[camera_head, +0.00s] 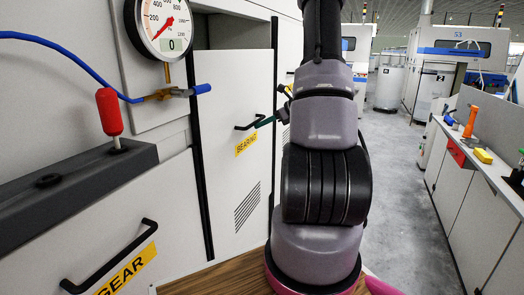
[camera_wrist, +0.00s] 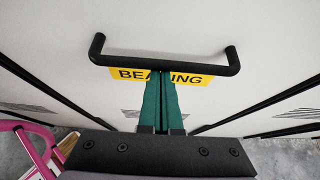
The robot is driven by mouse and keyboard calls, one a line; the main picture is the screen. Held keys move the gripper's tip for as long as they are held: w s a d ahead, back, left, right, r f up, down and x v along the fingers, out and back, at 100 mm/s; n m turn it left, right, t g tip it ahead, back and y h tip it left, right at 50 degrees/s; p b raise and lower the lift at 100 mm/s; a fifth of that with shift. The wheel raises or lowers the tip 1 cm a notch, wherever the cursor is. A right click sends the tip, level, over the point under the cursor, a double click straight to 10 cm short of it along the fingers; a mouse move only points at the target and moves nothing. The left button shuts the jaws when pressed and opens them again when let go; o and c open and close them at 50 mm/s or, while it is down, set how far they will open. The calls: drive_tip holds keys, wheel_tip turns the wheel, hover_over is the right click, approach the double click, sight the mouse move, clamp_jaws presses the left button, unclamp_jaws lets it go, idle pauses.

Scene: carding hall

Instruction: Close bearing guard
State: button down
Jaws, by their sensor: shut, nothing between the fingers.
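The bearing guard (camera_head: 225,165) is a pale panel with a yellow BEARING label (camera_head: 246,143) and a black bar handle (camera_head: 250,123). A grey recess shows above the panel's top edge. In the wrist view the handle (camera_wrist: 165,61) runs across the upper middle, with the label (camera_wrist: 205,79) just below it. My gripper (camera_wrist: 161,78) has its green fingers shut together and empty. The fingertips reach up to the handle bar, over the label's middle; I cannot tell if they touch.
A GEAR panel with a black handle (camera_head: 110,258) is at lower left. A pressure gauge (camera_head: 160,25), a blue hose and a red-handled lever (camera_head: 110,112) stand out at left. A workbench (camera_head: 477,170) with tools lines the right. The grey aisle floor (camera_head: 395,190) between is clear.

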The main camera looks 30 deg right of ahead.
wheel_tip(320, 180, up, 14)
drive_tip(key=shift+f, duration=0.15)
drive_tip(key=shift+w, duration=0.1)
idle(0.3)
drive_tip(key=s+d+r, duration=0.1)
drive_tip(key=s+d, duration=0.5)
drive_tip(key=s, duration=0.2)
drive_tip(key=s+a+r+n+g, duration=0.25)
drive_tip(key=a+n, duration=0.25)
drive_tip(key=a, duration=0.4)
drive_tip(key=s+a+r+n+g, duration=0.1)
drive_tip(key=s+a+r+n, duration=0.2)
drive_tip(key=a, duration=0.5)
drive_tip(key=s+a+n+t+h, duration=0.1)
drive_tip(key=s+a+n+h, duration=0.4)
drive_tip(key=s+a+n, duration=0.6)
drive_tip(key=s+n, duration=0.3)
drive_tip(key=n, duration=0.2)
drive_tip(key=shift+a+r+t, duration=0.1)
drive_tip(key=shift+t, duration=0.15)
